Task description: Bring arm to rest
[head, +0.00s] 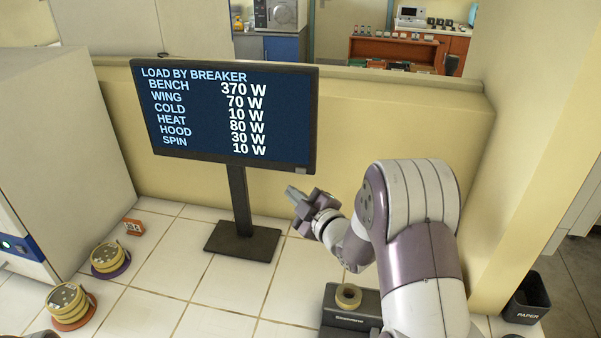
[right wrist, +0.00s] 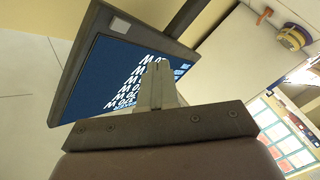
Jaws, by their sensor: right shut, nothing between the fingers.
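My right arm comes in from the lower right of the head view, bent at the elbow. The fingers point up and left, shut and empty. In the right wrist view the two fingers (right wrist: 157,68) stand together, with the monitor screen (right wrist: 110,70) behind them. My left gripper is not in view.
A tape roll (head: 348,296) sits on a dark device (head: 340,317) by my right arm. A black paper bin (head: 527,299) stands right. The middle tiles are clear.

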